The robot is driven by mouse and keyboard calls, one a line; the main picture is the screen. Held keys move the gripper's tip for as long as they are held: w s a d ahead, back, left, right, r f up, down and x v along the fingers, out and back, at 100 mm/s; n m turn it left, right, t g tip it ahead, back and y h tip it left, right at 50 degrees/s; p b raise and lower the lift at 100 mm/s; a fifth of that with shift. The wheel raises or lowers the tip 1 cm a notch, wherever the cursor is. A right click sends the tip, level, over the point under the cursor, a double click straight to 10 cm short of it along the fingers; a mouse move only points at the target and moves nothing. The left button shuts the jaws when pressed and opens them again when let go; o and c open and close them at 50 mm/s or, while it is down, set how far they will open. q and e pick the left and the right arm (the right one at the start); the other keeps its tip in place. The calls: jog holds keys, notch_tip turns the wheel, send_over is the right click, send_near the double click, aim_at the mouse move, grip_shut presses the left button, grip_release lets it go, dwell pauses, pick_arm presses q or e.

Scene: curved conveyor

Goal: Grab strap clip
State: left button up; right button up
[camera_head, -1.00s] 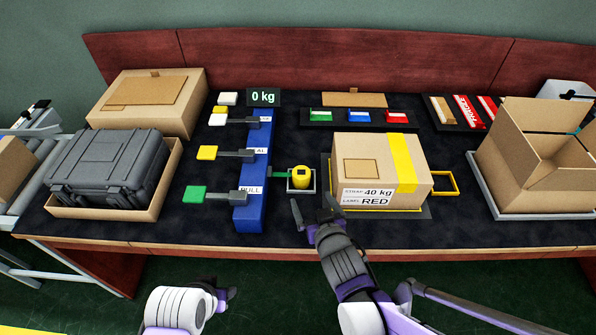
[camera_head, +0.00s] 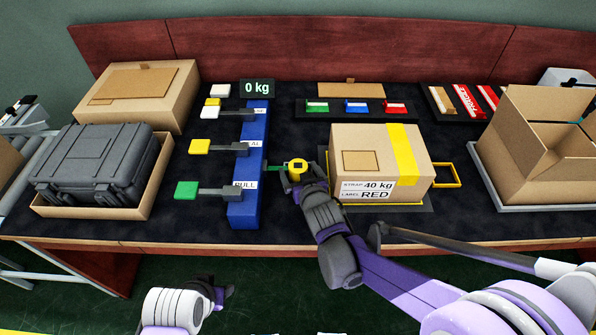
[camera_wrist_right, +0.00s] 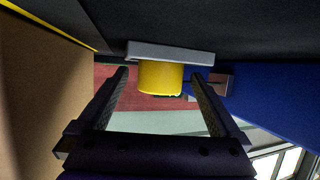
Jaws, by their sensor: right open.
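The strap clip appears to be the yellow cylinder (camera_head: 297,166), with a green strap running left from it to the blue rail. In the right wrist view the yellow cylinder (camera_wrist_right: 160,77) sits against a grey plate (camera_wrist_right: 170,52). My right gripper (camera_head: 298,178) is at the cylinder and hides part of it in the head view. In the right wrist view my right gripper (camera_wrist_right: 160,82) is open, with one finger on each side of the cylinder and gaps visible. My left gripper (camera_head: 222,293) is low in front of the table; its jaws are too small to read.
A labelled cardboard box (camera_head: 350,150) with a yellow band stands just right of my right gripper. The blue rail (camera_head: 246,209) with levers is to the left. A black case (camera_head: 90,163) lies far left, and an open carton (camera_head: 545,180) stands far right.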

jog(key=c, duration=1.5)
